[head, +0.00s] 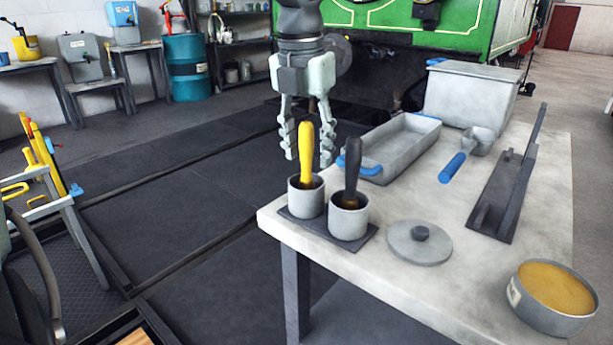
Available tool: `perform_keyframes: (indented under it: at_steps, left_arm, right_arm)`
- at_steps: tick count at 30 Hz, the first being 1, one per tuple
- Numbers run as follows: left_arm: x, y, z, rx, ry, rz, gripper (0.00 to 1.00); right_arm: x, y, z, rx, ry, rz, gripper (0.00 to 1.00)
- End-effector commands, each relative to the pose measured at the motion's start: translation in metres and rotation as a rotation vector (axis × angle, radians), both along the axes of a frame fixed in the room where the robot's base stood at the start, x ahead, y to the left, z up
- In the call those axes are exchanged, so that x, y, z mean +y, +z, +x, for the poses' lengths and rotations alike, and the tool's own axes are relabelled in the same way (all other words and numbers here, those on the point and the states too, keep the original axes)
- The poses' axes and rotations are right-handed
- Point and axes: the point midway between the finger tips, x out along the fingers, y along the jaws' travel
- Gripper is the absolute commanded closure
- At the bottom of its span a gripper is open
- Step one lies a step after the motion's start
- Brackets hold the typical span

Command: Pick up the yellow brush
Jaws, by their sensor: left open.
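The yellow brush (307,152) stands upright with its handle up in the left grey cup (306,201) near the table's left corner. Its lower end is hidden in the cup. A black brush (352,170) stands in the grey cup (347,221) beside it. My left gripper (307,158) points down with its fingers spread and looks empty. In the picture its fingers lie on either side of the yellow handle; they seem to be behind it, but I cannot tell the exact depth. My right gripper does not show.
Both cups stand on a dark tray (322,230) on the grey table (480,285). Behind are a grey pan (408,140) with blue handles and a large lidded box (472,95). A round lid (419,243) and a bowl of yellow stuff (555,290) stand to the right.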

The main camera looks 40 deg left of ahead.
Motion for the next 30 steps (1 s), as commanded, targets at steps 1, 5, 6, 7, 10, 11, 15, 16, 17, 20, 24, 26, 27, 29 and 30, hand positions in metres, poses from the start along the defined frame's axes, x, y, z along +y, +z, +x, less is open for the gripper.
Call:
perform_keyframes:
  at_steps: [1, 5, 6, 7, 10, 11, 15, 16, 17, 20, 24, 26, 27, 29, 30]
  left_arm:
    - [0.000, -0.001, 0.000, 0.000, 0.000, -0.001, 0.54]
    - [0.000, -0.002, 0.000, -0.001, 0.000, -0.001, 0.54]
    - [0.000, -0.001, 0.000, -0.001, 0.001, -0.001, 0.54]
    - [0.000, -0.001, 0.000, -0.001, 0.001, -0.001, 0.55]
    - [0.000, -0.001, 0.000, -0.001, 0.001, -0.001, 0.67]
    - [0.000, -0.001, 0.000, -0.001, 0.001, -0.001, 0.71]
    - [0.000, -0.001, 0.000, -0.001, 0.001, -0.001, 0.89]
    - [0.000, -0.001, 0.000, -0.002, 0.001, -0.001, 0.92]
    - [0.000, -0.001, 0.001, -0.002, 0.001, -0.001, 0.96]
    - [0.000, -0.001, 0.001, -0.002, 0.001, -0.001, 1.00]
    - [0.000, -0.001, 0.001, -0.002, 0.001, -0.001, 1.00]
    - [0.000, 0.000, 0.001, -0.002, 0.001, -0.001, 1.00]
    - [0.000, 0.001, 0.001, -0.003, 0.001, -0.001, 1.00]
    - [0.000, 0.005, 0.001, -0.004, 0.001, 0.000, 1.00]
    - [0.000, 0.009, 0.001, -0.005, 0.001, 0.000, 1.00]
  right_arm:
    - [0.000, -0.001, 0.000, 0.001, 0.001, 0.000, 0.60]
    - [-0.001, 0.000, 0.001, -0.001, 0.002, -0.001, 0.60]
    - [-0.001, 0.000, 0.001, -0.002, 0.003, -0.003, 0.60]
    - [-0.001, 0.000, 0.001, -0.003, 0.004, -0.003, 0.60]
    - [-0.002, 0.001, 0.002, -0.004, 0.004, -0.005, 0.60]
    - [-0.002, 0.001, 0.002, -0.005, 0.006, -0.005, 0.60]
    - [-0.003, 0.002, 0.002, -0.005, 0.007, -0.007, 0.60]
    - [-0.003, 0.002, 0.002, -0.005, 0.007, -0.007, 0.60]
    - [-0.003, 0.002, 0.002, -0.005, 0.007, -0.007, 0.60]
    - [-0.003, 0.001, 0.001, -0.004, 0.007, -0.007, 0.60]
    - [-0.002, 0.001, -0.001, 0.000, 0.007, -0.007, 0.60]
    - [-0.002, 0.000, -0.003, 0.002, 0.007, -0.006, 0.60]
    - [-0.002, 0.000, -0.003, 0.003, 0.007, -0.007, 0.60]
    - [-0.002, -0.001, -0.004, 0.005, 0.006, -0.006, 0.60]
    - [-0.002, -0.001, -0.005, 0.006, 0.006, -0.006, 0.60]
